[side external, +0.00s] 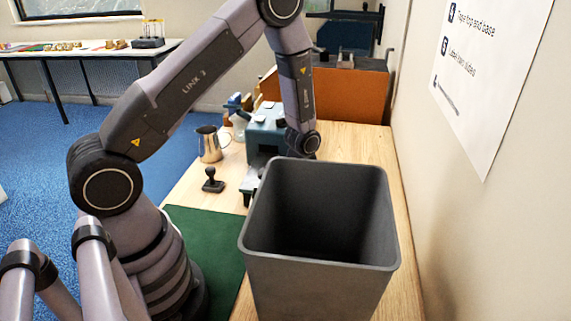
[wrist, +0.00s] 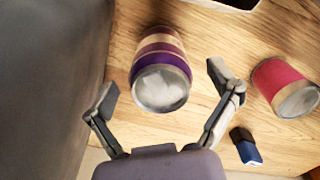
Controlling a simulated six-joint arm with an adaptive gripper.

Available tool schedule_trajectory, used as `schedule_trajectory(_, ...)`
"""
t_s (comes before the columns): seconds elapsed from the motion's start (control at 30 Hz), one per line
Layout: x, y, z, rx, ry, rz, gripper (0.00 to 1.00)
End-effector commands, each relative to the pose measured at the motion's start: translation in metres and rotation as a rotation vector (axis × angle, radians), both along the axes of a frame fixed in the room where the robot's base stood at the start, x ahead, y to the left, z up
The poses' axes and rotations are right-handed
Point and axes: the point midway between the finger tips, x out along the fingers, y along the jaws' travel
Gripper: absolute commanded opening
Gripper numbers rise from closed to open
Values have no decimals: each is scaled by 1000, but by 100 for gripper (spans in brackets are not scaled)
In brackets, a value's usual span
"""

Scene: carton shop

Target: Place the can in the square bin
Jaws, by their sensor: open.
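The square bin (side external: 318,262) is dark grey, upright and open at the top, at the front of the bench in the side view. A grey surface along the left of the wrist view looks like its wall (wrist: 45,90). A purple can with tan bands (wrist: 161,68) stands on the wooden bench, its silver end facing the camera. A pinkish-red can (wrist: 286,85) is to its right. My gripper (wrist: 162,92) is open, with a finger on either side of the purple can's near end and visible gaps. In the side view the bin hides my gripper and both cans.
A small blue and black object (wrist: 245,146) lies near the right finger. A green mat (side external: 212,235), a black stamp (side external: 212,180), a metal pitcher (side external: 210,144) and a teal machine (side external: 266,128) share the bench. A wall stands close on the right.

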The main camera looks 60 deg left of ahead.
Motion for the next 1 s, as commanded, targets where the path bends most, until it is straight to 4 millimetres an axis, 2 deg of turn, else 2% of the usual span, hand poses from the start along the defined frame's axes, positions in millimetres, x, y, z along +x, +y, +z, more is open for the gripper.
schedule_trajectory(0.1, 1, 0, -20, 0, 4, 0, 88)
schedule_trajectory(0.2, 2, 0, -31, 0, 2, 0, 88)
schedule_trajectory(0.47, 2, 0, -34, 0, -1, 0, 88)
schedule_trajectory(0.83, 2, 0, -34, 0, 0, 0, 43)
schedule_trajectory(0.97, 2, 0, -34, 0, 0, 0, 43)
schedule_trajectory(1.0, 2, 0, -34, 0, 0, 0, 40)
